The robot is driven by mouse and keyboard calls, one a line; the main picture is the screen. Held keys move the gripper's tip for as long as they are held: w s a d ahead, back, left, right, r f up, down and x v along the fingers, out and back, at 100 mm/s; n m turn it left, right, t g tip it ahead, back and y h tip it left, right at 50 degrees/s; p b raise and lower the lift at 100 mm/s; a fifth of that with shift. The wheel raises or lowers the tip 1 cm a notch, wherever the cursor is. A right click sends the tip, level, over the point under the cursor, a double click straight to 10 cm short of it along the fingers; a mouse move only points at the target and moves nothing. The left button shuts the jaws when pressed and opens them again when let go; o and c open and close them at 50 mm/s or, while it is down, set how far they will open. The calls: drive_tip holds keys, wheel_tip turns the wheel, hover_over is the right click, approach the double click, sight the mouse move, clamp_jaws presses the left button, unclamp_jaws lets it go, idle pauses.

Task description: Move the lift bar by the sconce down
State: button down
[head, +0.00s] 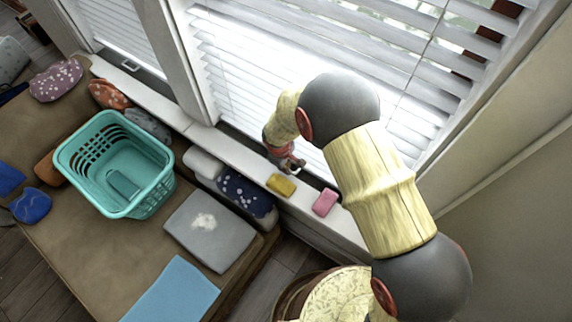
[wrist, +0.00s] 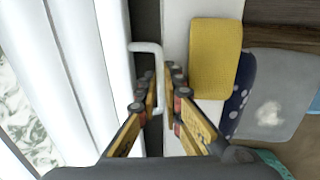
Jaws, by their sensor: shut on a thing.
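The lift bar (wrist: 159,56) is a white U-shaped handle at the lower edge of the white window blind (wrist: 108,70). It shows in the wrist view, left of centre. My gripper (wrist: 163,78) has its fingers on either side of the bar's long outer part and is shut on it. In the head view my gripper (head: 288,164) is low at the window, just above the sill, and the bar there is hidden by my arm and fingers. No sconce is visible in either view.
A yellow block (head: 281,185) and a pink block (head: 325,202) lie on the white sill (head: 303,205) close to my gripper. A teal basket (head: 115,163) and cushions rest on the brown sofa. Another window's blind has a similar handle (head: 131,66).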

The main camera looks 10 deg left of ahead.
drive_tip(key=shift+s+f, duration=0.1)
drive_tip(key=shift+f, duration=0.1)
drive_tip(key=c, duration=2.4)
unclamp_jaws()
drive_tip(key=shift+d, duration=0.1)
drive_tip(key=shift+o, duration=1.2)
drive_tip(key=shift+f, duration=0.1)
drive_tip(key=shift+o, duration=1.2)
drive_tip(key=shift+r, duration=0.2)
wheel_tip(320, 180, up, 12)
drive_tip(key=s+a, duration=0.1)
drive_tip(key=shift+s+f, duration=0.2)
drive_tip(key=shift+s, duration=0.2)
